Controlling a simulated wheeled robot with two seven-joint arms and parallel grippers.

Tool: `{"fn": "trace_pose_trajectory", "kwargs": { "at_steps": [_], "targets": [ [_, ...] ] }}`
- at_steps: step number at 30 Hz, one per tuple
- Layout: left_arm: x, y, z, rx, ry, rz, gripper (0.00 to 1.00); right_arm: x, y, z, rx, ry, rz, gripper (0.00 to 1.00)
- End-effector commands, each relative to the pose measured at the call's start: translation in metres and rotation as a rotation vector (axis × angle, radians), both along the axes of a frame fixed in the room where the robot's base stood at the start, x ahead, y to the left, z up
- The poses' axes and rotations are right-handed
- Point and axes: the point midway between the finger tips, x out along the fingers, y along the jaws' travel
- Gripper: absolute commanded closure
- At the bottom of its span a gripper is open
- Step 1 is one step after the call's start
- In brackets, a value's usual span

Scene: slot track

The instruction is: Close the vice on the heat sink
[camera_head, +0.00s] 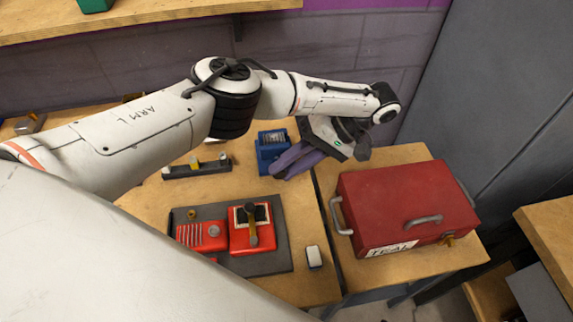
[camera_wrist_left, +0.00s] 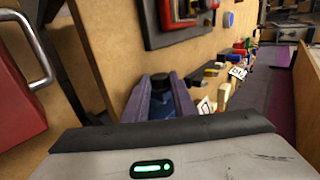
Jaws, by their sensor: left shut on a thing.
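The blue vice (camera_head: 268,155) stands on the bench in the middle of the head view. A grey finned block that looks like the heat sink (camera_head: 273,137) shows at its top, between blue parts; any gap at the jaws is too small to tell. My left gripper (camera_head: 285,170) reaches in from the right with purple fingers beside the vice. In the left wrist view, its fingers (camera_wrist_left: 160,103) are on both sides of a black round knob (camera_wrist_left: 163,79), with blue below it. The gripper is shut on this knob, apparently the vice's handle. My right gripper is not in view.
A large red case (camera_head: 405,205) stands right of the gripper. A dark mat (camera_head: 283,262) holds red devices (camera_head: 202,236) in front. A dark slotted rail (camera_head: 197,169) lies left of the vice. A small white-topped block (camera_head: 314,257) sits near the front edge.

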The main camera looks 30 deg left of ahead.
Motion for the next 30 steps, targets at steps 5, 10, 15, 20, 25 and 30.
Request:
{"fn": "trace_pose_trajectory", "kwargs": {
  "at_steps": [5,10,15,20,25,30],
  "targets": [
    [0.0000,-0.0004,-0.0008,0.040,0.027,0.001,0.99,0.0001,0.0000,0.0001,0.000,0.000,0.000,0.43],
    [-0.0001,-0.0004,-0.0016,0.059,0.045,0.002,0.99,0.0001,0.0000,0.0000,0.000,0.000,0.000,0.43],
    [-0.0005,-0.0003,-0.0021,0.068,0.054,0.001,0.99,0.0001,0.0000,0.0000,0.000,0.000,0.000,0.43],
    [-0.0007,-0.0002,-0.0025,0.068,0.057,0.002,0.99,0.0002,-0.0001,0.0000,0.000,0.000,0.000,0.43],
    [-0.0012,-0.0002,-0.0028,0.068,0.058,0.001,0.99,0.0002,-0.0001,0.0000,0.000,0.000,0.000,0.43],
    [-0.0013,-0.0003,-0.0031,0.068,0.058,0.002,0.68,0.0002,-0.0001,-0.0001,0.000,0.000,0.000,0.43]
  ]
}}
